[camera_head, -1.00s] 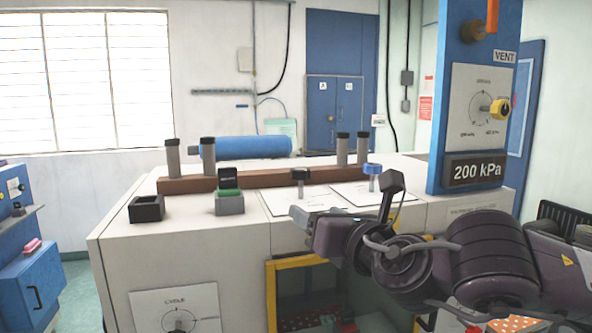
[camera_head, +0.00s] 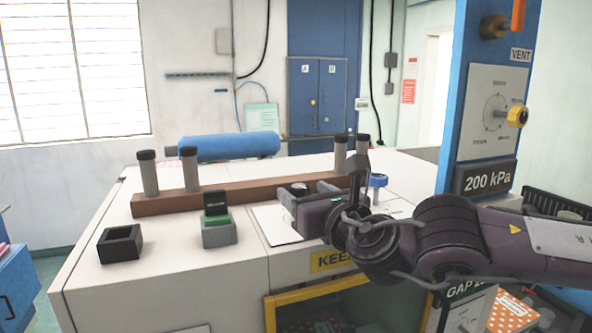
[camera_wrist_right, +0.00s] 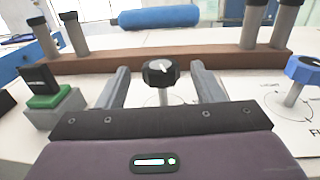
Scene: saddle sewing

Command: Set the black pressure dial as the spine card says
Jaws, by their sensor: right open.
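The black dial (camera_wrist_right: 160,72) stands on a grey stem in the right wrist view, its pointer mark on top. Its top (camera_head: 298,188) just shows in the head view, partly hidden by my right gripper. My right gripper (camera_wrist_right: 160,80) is open, with one finger on each side of the dial; I cannot tell whether either touches it. A dark sign (camera_head: 486,178) on the blue column reads 200 kPa. I cannot pick out a spine card for certain. My left gripper is not in view.
A blue-topped dial (camera_head: 378,180) stands to the right of the black one. A green block on a grey base (camera_head: 219,234) and a black square holder (camera_head: 119,246) are to the left. A brown bar (camera_head: 160,203) with grey posts runs behind.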

